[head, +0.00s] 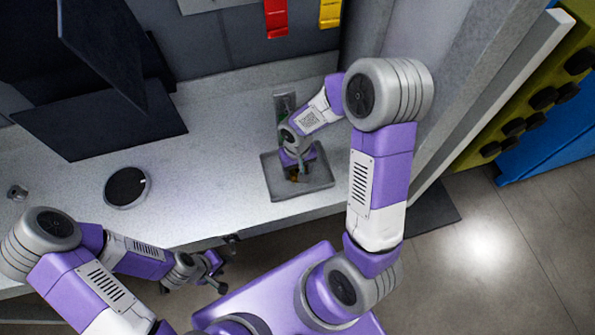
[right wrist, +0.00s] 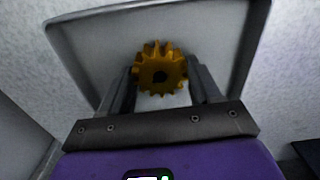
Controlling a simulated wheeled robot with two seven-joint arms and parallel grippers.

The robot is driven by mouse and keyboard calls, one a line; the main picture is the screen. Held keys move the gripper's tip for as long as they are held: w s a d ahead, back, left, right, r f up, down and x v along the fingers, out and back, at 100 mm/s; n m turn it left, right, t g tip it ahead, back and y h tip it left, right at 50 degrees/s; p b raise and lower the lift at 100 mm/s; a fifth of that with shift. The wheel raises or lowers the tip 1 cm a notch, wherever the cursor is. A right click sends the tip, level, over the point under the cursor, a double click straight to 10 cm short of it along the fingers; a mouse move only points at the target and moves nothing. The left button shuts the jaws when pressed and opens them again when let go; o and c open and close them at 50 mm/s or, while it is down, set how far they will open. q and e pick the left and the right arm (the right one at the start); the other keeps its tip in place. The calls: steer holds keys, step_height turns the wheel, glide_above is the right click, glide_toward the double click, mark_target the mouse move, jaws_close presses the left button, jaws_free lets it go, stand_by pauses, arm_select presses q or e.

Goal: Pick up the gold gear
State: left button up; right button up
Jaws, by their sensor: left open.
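The gold gear (right wrist: 160,70) is toothed with a dark centre hole. It shows in the right wrist view between the fingertips of my right gripper (right wrist: 161,76), over the grey tray (right wrist: 228,50). The fingers stand close on both sides of it; I cannot tell whether they press on it. In the head view my right gripper (head: 297,174) points down over the tray (head: 312,188), and the gear is mostly hidden under it. My left gripper (head: 217,272) is open and empty, off the front edge of the table.
The light table (head: 215,130) bears a round dark-topped disc (head: 127,187) at left and a black monitor-like panel (head: 100,110) behind it. A grey upright piece (head: 284,103) stands behind the tray. Red (head: 276,18) and yellow (head: 330,12) items hang at the back wall.

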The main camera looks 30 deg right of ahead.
mark_target(297, 170)
steer(key=c, duration=0.8)
step_height(297, 170, up, 10)
steer(key=shift+r+p, duration=0.1)
steer(key=shift+p, duration=0.95)
